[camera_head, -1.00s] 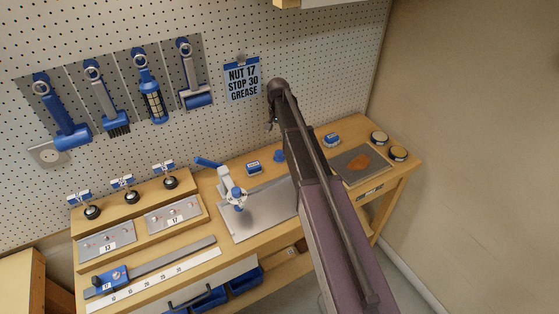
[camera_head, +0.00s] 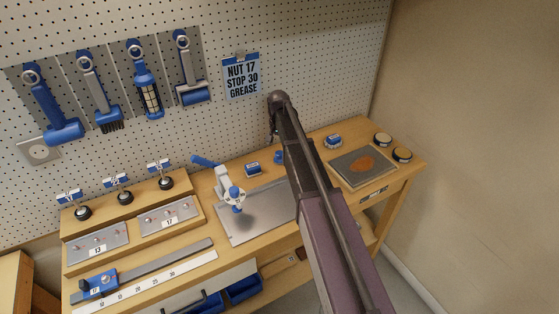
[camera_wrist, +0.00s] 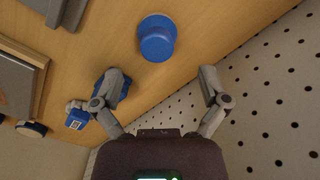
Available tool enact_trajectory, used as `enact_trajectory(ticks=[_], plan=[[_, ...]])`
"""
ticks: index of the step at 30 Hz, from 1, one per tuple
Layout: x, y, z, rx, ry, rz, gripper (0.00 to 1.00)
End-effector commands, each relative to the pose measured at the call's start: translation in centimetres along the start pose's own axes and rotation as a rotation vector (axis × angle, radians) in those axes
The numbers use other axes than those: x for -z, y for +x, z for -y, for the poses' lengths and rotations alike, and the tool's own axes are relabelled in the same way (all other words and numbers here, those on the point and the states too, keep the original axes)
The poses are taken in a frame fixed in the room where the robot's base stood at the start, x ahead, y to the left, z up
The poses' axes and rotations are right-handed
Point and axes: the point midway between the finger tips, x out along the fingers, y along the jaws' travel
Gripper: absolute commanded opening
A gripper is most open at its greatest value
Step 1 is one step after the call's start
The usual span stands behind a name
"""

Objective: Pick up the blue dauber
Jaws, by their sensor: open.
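A blue round, knob-shaped piece (camera_wrist: 157,38), which looks like the blue dauber, stands on the wooden bench top in the wrist view. In the head view a small blue piece (camera_head: 279,157), likely the same one, shows just left of my arm. My gripper (camera_wrist: 160,80) is open and empty, its two fingers spread apart. In the picture the knob lies above the gap between the fingertips, not touching them. Another blue piece (camera_wrist: 123,90) is partly hidden behind the left finger.
The pegboard wall (camera_wrist: 270,100) is close on the right finger's side. A blue block (camera_head: 252,169) and another blue-and-white block (camera_head: 333,141) stand along the bench back. A tray (camera_head: 347,172) and tins (camera_head: 402,154) stand right.

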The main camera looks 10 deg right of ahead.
Motion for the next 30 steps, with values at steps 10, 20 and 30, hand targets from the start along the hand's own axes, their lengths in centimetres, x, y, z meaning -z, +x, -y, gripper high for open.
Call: enact_trajectory(ticks=[10,20,30], plan=[[0.0,0.1,0.0,0.0,0.0,0.0,0.94],[-0.1,2.1,-0.2,0.0,0.0,0.0,0.94],[0.0,4.6,-0.4,0.0,0.001,0.0,0.94]])
